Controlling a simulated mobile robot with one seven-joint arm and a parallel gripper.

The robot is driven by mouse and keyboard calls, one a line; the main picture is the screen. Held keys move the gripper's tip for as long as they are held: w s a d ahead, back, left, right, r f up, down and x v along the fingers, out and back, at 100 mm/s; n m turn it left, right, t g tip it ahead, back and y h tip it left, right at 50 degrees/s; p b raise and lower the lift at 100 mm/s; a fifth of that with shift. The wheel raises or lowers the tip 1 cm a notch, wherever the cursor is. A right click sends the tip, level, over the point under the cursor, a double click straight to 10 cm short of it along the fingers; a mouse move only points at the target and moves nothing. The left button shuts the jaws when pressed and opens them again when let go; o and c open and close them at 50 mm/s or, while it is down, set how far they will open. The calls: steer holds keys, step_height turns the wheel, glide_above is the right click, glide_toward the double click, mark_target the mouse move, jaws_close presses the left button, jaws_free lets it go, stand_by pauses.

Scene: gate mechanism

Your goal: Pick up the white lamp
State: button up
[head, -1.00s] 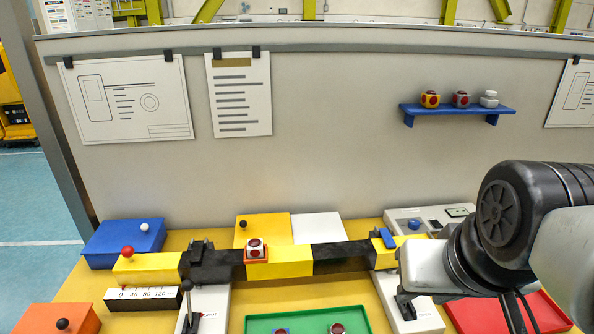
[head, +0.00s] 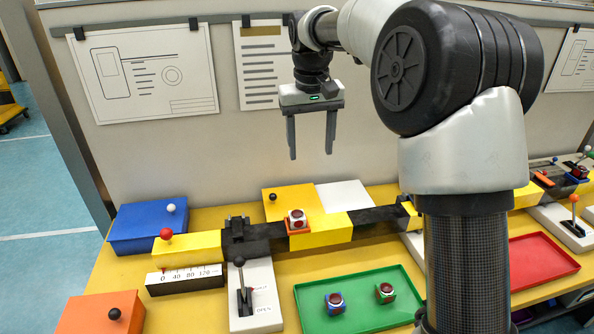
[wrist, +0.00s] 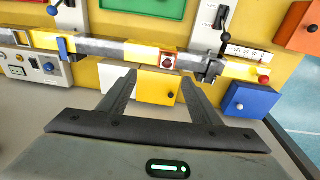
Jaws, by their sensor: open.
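A white cube with dark red round faces (head: 297,218) sits in an orange holder on the yellow block of the dark rail. It also shows in the wrist view (wrist: 168,61). I cannot tell for sure whether this is the white lamp. My gripper (head: 311,155) is open and empty, fingers pointing down, above and apart from this cube. In the wrist view, its fingers (wrist: 158,78) are spread over the yellow box behind the rail. The wall shelf is hidden behind my arm in the head view.
A green tray (head: 300,300) holds a blue and a green cube with red faces. A lever (head: 241,280) and a red-knobbed yellow block (head: 187,247) stand left. A blue box (head: 150,228) and yellow box (head: 283,203) lie behind the rail. An empty red tray (head: 540,265) is right.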

steer(key=g, duration=0.1)
glide_above(297, 212)
step_height(297, 212, down, 9)
step_height(297, 212, down, 11)
steer(key=shift+w+a+f, duration=0.1)
steer(key=shift+f, duration=0.1)
steer(key=shift+f+p, duration=0.65)
steer(key=shift+f, duration=2.35)
steer(key=shift+c, duration=0.5)
steer(key=c, duration=1.1)
steer(key=shift+r, duration=0.15)
steer(key=shift+c, duration=0.2)
